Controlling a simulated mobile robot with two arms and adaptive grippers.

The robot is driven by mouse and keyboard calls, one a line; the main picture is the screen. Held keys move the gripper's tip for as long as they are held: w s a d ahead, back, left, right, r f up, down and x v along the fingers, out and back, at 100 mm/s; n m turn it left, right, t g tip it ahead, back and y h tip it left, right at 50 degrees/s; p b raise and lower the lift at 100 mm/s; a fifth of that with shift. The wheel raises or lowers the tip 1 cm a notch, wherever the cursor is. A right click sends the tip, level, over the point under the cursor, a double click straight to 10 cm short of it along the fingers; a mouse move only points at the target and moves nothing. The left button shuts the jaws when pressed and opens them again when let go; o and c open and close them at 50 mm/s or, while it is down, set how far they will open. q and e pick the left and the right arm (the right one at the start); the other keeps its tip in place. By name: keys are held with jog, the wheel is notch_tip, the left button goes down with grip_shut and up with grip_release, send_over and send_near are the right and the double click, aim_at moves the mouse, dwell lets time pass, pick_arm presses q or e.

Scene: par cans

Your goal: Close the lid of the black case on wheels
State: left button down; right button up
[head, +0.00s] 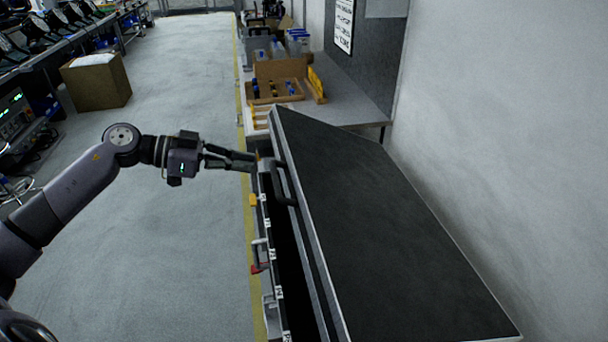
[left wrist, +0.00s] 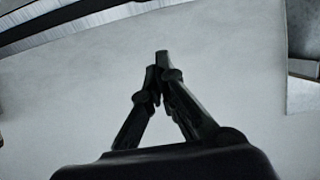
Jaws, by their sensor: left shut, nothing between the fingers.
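The black case (head: 273,300) stands on the right, in front of the wall. Its black lid (head: 390,230) with silver edges is tilted over the case, and a dark gap shows between the lid's left edge and the body. A dark handle (head: 284,184) sits on the lid's front edge. My left gripper (head: 254,162) is shut and empty at the far part of this edge, close to the handle; I cannot tell whether it touches. Its closed fingers also show in the left wrist view (left wrist: 158,72). The case's wheels are hidden. My right gripper is not in view.
A grey table (head: 352,103) with a cardboard tray (head: 282,78) and containers stands behind the case. The wall (head: 500,110) is close on the right. A cardboard box (head: 97,84) stands on the floor at the back left. The floor (head: 185,260) left of the case is clear.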

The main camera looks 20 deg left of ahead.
pick_arm(q)
jog(key=d, duration=0.1)
jog(key=p, duration=0.3)
send_over(277, 193)
jog(key=w+d, duration=0.2)
jog(key=d, duration=0.1)
notch_tip(277, 193, down, 3)
jog(key=s+a+f, duration=0.1)
jog(key=a+f, duration=0.1)
jog(key=shift+s+a+f, duration=0.25)
jog(key=shift+s+f, duration=0.1)
jog(key=shift+s+a+f+p, duration=0.2)
jog(key=shift+f+p, duration=0.1)
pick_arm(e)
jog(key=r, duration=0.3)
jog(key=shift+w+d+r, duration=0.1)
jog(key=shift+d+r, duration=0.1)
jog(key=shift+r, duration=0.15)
pick_arm(q)
jog(key=shift+f, duration=0.1)
